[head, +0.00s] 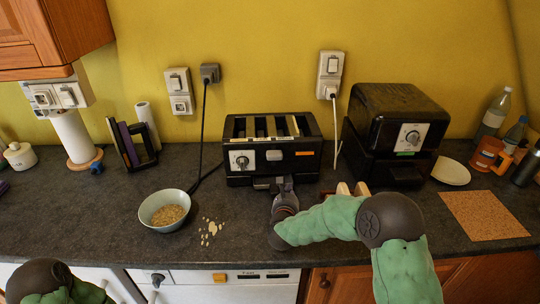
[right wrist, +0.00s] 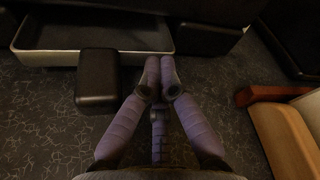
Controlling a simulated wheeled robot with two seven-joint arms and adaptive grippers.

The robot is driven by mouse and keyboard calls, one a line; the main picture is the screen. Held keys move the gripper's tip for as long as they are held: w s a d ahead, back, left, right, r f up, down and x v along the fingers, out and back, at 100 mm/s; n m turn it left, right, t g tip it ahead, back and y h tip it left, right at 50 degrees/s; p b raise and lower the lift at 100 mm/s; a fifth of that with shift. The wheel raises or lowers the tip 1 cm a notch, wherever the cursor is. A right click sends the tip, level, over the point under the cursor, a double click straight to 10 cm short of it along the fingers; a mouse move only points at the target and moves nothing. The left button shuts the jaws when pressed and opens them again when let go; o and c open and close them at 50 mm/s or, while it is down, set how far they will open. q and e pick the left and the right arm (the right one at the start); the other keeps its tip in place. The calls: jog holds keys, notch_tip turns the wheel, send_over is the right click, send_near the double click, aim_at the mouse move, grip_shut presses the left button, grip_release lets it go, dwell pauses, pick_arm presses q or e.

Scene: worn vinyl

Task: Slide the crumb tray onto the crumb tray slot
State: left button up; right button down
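The black toaster (head: 272,150) stands against the wall in the head view. The crumb tray (right wrist: 32,58), a shallow dark tray with a pale rim, sticks out low at the toaster's front in the right wrist view. A dark block-like handle (right wrist: 98,78) projects from its front. My right gripper (right wrist: 160,68) has its purple fingers together at the tray's front edge, right of the handle, with nothing seen between them. It also shows before the toaster in the head view (head: 284,182). Whether the fingertips touch the tray is unclear. My left gripper is out of view.
A bowl of grain (head: 165,222) and scattered crumbs (head: 210,232) lie left of my right gripper. A wooden item (right wrist: 282,135) is close on its right. A black toaster oven (head: 397,130) stands further right, near a cork mat (head: 484,216). The left front counter is clear.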

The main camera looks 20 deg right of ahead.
jog(key=shift+s, duration=0.15)
jog(key=shift+s+a+b, duration=0.2)
jog(key=shift+s, duration=0.55)
jog(key=shift+s+a+b, duration=0.15)
jog(key=shift+s+a, duration=0.05)
jog(key=shift+s, duration=0.6)
jog(key=shift+s+a+b, duration=0.2)
jog(key=shift+s, duration=0.55)
jog(key=v, duration=1.2)
